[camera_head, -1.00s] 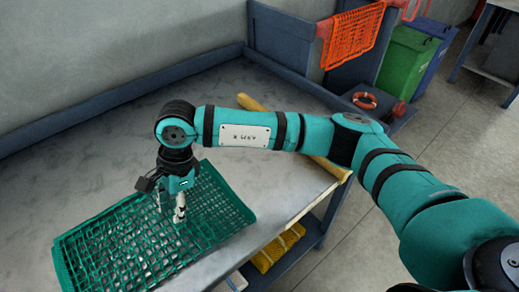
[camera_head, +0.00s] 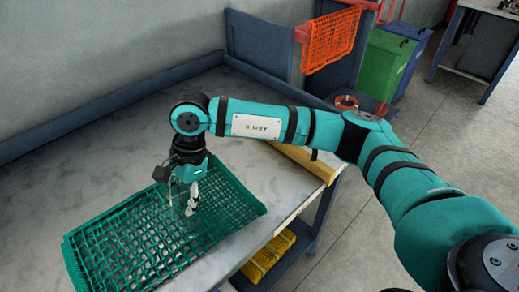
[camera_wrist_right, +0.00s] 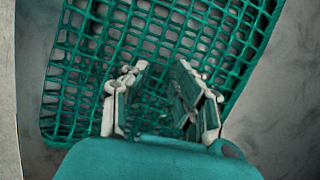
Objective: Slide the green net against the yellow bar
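The green net (camera_head: 140,240) lies flat on the grey table (camera_head: 110,130). The yellow bar (camera_head: 312,162) lies along the table's right edge, partly hidden behind my right arm. A strip of bare table separates the net's right edge from the bar. My right gripper (camera_head: 191,209) points down onto the net, inside its right half. In the right wrist view its fingers (camera_wrist_right: 160,75) stand apart over the net (camera_wrist_right: 85,50), with mesh showing between them. Whether the tips hook into the mesh is hard to tell. My left gripper is not in view.
A raised blue-grey rim (camera_head: 110,107) runs along the table's back. An orange net (camera_head: 330,38) hangs beyond the table, near green (camera_head: 385,65) and blue (camera_head: 410,40) bins. A yellow mesh item (camera_head: 268,257) sits on the shelf below.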

